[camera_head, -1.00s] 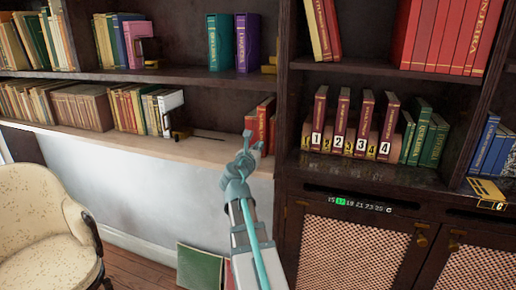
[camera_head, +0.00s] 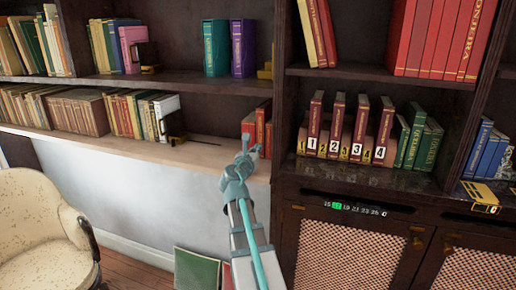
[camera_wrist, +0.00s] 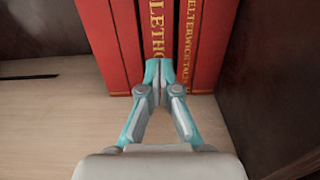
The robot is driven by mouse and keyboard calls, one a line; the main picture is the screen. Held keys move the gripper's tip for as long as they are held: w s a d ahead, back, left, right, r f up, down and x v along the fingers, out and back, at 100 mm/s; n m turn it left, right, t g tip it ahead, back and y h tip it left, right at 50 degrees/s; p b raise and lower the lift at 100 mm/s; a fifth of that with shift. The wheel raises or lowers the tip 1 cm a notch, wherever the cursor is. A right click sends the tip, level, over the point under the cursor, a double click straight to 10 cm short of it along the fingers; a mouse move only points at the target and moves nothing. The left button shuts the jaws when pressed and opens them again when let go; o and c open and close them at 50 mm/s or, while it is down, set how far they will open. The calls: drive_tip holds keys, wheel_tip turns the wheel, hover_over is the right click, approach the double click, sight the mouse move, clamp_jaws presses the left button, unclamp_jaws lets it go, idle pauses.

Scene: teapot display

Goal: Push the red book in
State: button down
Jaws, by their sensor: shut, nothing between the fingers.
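Several red books (camera_head: 257,128) stand upright at the right end of the lower left shelf. In the wrist view they are close up, with a narrow red book (camera_wrist: 157,28) bearing gold letters in the middle and a wider red book (camera_wrist: 208,45) to its right. My gripper (camera_head: 248,149) is shut and empty. In the wrist view its fingertips (camera_wrist: 160,68) are at the lower part of the middle book's spine and hide part of it. I cannot tell whether they touch it. Which book sticks out is not clear.
A dark side wall (camera_wrist: 285,75) stands close on the right. The shelf board (camera_wrist: 50,120) is bare on the left, apart from a dark slot. Numbered red books (camera_head: 337,125) stand in the right bookcase. A cream armchair (camera_head: 40,225) is at lower left.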

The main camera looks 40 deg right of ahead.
drive_tip(key=b+v, duration=0.2)
drive_tip(key=v, duration=1.1)
drive_tip(key=a+f+m+g+y, duration=0.3)
drive_tip(key=f+m+y, duration=0.3)
drive_tip(key=f+m, duration=1.15)
drive_tip(key=s+a+f+m+g+y, duration=0.25)
drive_tip(key=a+f, duration=0.35)
drive_tip(key=f, duration=0.5)
drive_tip(key=s+a+f+m+g+y, duration=0.1)
drive_tip(key=s+a+f+y, duration=0.3)
drive_tip(key=f, duration=0.7)
drive_tip(key=s+a+f+m+g, duration=0.2)
drive_tip(key=a+f, duration=0.5)
drive_tip(key=f, duration=0.5)
drive_tip(key=s+a+f+g+y, duration=0.1)
drive_tip(key=s+a+f, duration=0.3)
drive_tip(key=s, duration=0.5)
drive_tip(key=s+a+f+g+y, duration=0.1)
drive_tip(key=s+a+f+g, duration=0.2)
drive_tip(key=s+a+f, duration=0.2)
drive_tip(key=s+a+f+g+y, duration=0.1)
drive_tip(key=s+a+f+g, duration=0.2)
drive_tip(key=s, duration=1)
wheel_tip(320, 180, down, 6)
drive_tip(key=shift+s+a+r+m, duration=0.1)
drive_tip(key=shift+s+a+m, duration=0.25)
drive_tip(key=shift+a, duration=0.8)
drive_tip(key=shift+w, duration=0.1)
